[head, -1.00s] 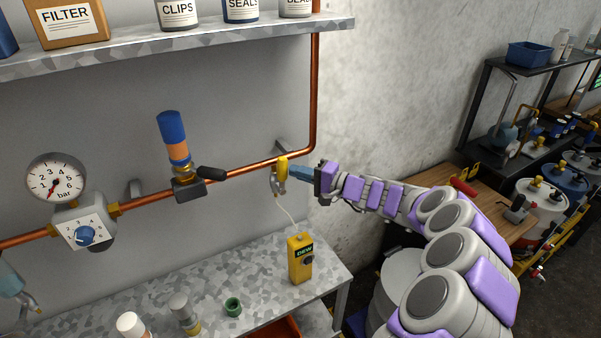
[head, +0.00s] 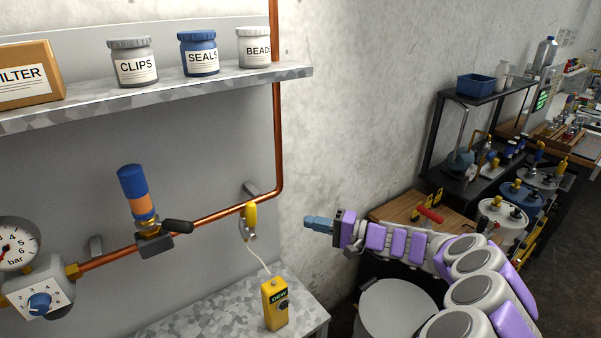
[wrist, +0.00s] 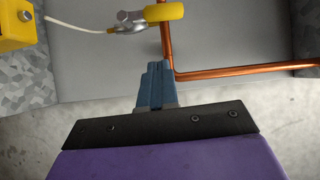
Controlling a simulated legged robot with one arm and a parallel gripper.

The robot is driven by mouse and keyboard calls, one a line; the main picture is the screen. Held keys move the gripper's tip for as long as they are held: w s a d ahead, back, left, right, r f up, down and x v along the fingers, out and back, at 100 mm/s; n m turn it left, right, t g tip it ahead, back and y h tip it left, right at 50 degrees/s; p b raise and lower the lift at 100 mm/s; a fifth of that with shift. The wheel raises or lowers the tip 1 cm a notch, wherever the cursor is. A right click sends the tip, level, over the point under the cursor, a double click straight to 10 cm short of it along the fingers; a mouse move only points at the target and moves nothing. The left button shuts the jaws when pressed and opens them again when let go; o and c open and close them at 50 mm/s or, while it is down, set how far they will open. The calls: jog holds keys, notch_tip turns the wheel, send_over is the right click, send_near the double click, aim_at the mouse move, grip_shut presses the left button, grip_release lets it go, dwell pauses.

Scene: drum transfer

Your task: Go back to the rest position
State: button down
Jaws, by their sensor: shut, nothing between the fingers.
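My gripper (head: 318,222) is shut and empty, its blue fingers pointing left in front of the bare wall in the head view. In the wrist view my gripper (wrist: 155,72) also shows its blue fingers together. It is apart from the yellow clamp (head: 250,220), which sits on the copper pipe (head: 205,222) to the left. The clamp (wrist: 163,12) shows at the top of the wrist view. A white cord runs from the clamp to the yellow DEW meter (head: 274,303) on the bench.
A shelf (head: 150,98) with jars and a box hangs above the pipe. A grey drum (head: 398,310) stands below my arm. A wooden bench (head: 400,208) and black rack (head: 430,130) are behind it.

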jog(key=s+a+r+n+g+h, duration=0.1)
jog(key=s+a+r+n+g, duration=0.3)
jog(key=s, duration=0.5)
jog(key=s+a+r+n+g+h, duration=0.1)
jog(key=s+a+r+n+g, duration=0.1)
jog(key=s+a+r+g, duration=0.5)
jog(key=s+d+f+n+t+h, duration=0.1)
jog(key=s+f+h, duration=0.15)
jog(key=s, duration=0.55)
jog(key=s+d+f+t+h, duration=0.1)
jog(key=s+f+h, duration=0.15)
jog(key=s, duration=0.45)
jog(key=s+d+f+m+h, duration=0.1)
jog(key=s+d+f+h, duration=0.2)
jog(key=s+d, duration=0.5)
jog(key=s+d+f+m+h, duration=0.2)
jog(key=s+d+f+h, duration=0.1)
jog(key=s+d+h, duration=0.3)
jog(key=s+d, duration=0.2)
jog(key=d, duration=0.1)
jog(key=shift+d+f+t+h, duration=0.2)
jog(key=shift+d+t+h, duration=0.05)
jog(key=shift+t+h, duration=0.05)
jog(key=shift+a, duration=0.15)
